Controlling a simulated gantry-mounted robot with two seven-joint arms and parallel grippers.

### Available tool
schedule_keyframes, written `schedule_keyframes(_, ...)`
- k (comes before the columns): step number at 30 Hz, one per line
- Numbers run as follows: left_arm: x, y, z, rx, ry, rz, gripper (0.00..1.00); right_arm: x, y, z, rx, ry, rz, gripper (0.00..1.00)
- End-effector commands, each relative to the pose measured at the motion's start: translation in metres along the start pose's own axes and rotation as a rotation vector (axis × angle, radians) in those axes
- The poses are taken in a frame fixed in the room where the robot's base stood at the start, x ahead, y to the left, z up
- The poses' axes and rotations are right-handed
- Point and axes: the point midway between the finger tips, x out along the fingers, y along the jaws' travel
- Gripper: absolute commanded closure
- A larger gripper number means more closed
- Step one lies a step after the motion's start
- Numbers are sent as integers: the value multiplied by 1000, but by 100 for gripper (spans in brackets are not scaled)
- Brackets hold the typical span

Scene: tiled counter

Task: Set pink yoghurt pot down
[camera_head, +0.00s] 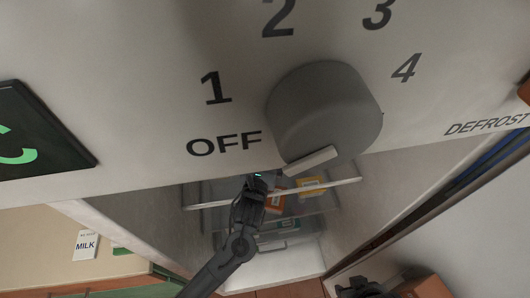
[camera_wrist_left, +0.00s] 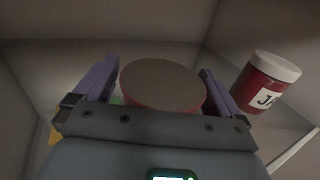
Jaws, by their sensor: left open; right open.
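The pink yoghurt pot (camera_wrist_left: 163,84) shows in the left wrist view as a round pot with a grey-brown top and a pinkish-red side. It is between the spread fingers of my left gripper (camera_wrist_left: 158,70), which is open. Its base and what it rests on are hidden. In the head view my left arm reaches up into the fridge, and its fingers are mostly hidden behind the control panel. My right gripper (camera_head: 360,288) is dark and small at the bottom edge, away from the pot.
A red jam jar (camera_wrist_left: 265,82) with a white lid stands close right of the left gripper. A panel with a grey dial (camera_head: 325,108) fills the upper head view. Orange (camera_head: 275,203) and yellow (camera_head: 312,187) packages are inside the fridge. A milk carton (camera_head: 86,245) is at left.

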Motion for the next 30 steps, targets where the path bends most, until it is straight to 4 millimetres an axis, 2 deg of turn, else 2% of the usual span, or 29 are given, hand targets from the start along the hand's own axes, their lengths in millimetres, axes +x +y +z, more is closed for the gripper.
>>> schedule_keyframes(5, 0, 0, 3, -1, -1, 0, 2, 1, 0, 0, 1, 0, -1, 57)
schedule_keyframes(8, -9, 0, 3, 2, 1, -1, 2, 0, 0, 0, 1, -1, -1, 57)
schedule_keyframes(21, -84, 0, 4, 3, 0, -1, 2, -10, 2, -2, -8, -3, 6, 57)
schedule_keyframes(30, -116, 0, 4, 2, 0, -1, 2, -16, 2, -4, -8, -3, 6, 57)
